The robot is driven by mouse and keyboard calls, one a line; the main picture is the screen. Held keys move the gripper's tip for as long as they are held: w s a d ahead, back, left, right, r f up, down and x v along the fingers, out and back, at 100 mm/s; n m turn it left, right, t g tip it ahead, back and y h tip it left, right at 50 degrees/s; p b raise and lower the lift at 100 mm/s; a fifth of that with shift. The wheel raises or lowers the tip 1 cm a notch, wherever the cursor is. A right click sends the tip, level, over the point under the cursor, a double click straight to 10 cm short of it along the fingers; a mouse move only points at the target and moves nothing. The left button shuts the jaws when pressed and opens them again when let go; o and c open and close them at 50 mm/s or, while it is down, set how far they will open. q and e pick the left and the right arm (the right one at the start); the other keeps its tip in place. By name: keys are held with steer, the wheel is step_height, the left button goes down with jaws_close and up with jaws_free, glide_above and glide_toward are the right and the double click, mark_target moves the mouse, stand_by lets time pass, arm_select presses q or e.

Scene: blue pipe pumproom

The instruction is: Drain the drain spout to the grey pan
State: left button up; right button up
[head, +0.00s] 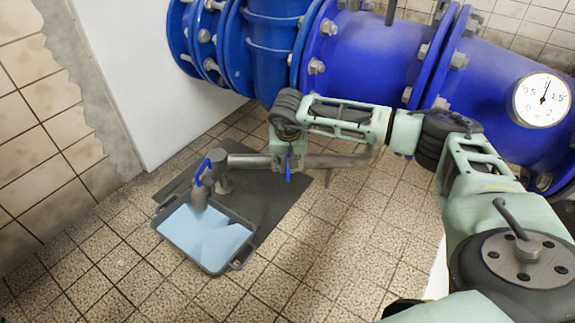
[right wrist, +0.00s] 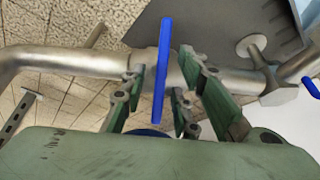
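The grey pan (head: 238,264) lies on the floor at the lower left of the head view, with a flat light-blue surface inside that looks like water. The drain spout (head: 199,196) points down over the pan's back edge, and a blue lever (head: 203,172) stands beside it. A grey pipe (head: 335,160) runs right from there, and it crosses the right wrist view (right wrist: 80,62). My right gripper (head: 287,160) is over this pipe at a second blue lever (right wrist: 163,70). Its fingers (right wrist: 163,82) are open on either side of this lever, with visible gaps. My left gripper is out of view.
A dark mat (head: 277,208) lies under the pan and pipe. Large blue flanged pipes (head: 370,45) with a round gauge (head: 541,100) fill the back. A white panel (head: 150,80) stands at the left. The tiled floor in front is clear.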

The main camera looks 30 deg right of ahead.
steer(key=shift+w+d+f, duration=0.1)
steer(key=shift+w+f, duration=0.15)
steer(key=shift+f, duration=0.35)
jaws_close()
steer(key=shift+r, duration=0.1)
